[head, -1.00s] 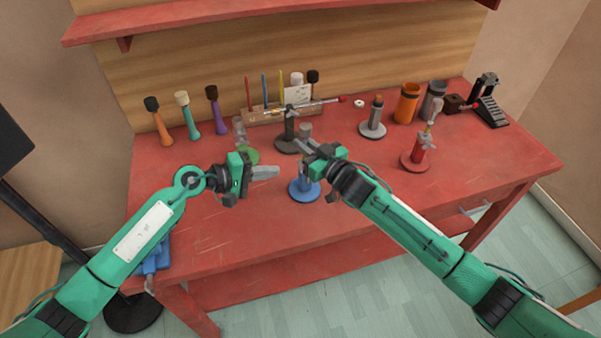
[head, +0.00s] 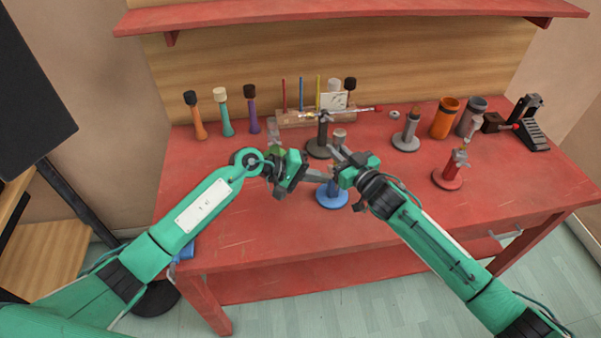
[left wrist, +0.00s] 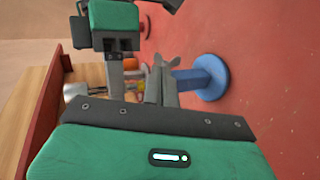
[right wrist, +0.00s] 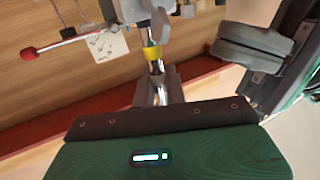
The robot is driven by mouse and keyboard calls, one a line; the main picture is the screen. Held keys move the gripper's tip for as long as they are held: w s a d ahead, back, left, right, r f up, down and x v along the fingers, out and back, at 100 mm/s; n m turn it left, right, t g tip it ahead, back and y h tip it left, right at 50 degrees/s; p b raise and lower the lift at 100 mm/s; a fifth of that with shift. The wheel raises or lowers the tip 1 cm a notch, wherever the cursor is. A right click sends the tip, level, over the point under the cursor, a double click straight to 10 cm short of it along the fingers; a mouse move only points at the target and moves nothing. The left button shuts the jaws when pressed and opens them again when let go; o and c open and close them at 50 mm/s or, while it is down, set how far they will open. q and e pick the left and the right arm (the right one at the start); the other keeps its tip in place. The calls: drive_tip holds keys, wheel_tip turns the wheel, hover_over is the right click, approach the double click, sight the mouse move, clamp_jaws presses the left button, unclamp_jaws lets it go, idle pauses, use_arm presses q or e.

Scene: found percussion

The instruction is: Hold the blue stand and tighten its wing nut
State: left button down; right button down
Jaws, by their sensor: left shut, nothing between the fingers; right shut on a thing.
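The blue stand (head: 332,196) has a round base on the red table, near the middle, with its post upright between my grippers. The post and base also show in the left wrist view (left wrist: 210,78). My right gripper (head: 338,156) is shut on the stand's upper part; in the right wrist view a metal rod with a yellow band (right wrist: 153,52) rises from between its fingers. A grey fitting (right wrist: 152,14) is above the band; I cannot tell whether it is the wing nut. My left gripper (head: 321,179) is shut and empty, its fingertips close beside the blue post.
A red stand (head: 450,178) stands to the right, and grey (head: 407,140) and dark (head: 320,148) stands farther back. A wooden rack (head: 295,118) with sticks, several mallets (head: 224,122) and an orange cup (head: 445,120) line the back. The table front is clear.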

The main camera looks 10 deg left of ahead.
use_arm(q)
drive_tip(key=shift+x, duration=1.8)
drive_tip(key=shift+w+d+r, duration=0.1)
drive_tip(key=shift+d+r, duration=0.3)
drive_tip(key=shift+d, duration=0.05)
drive_tip(key=shift+w+d+r, duration=0.15)
drive_tip(key=shift+w+d, duration=0.05)
drive_tip(key=shift+d, duration=0.4)
idle(0.6)
drive_tip(key=shift+r, duration=0.15)
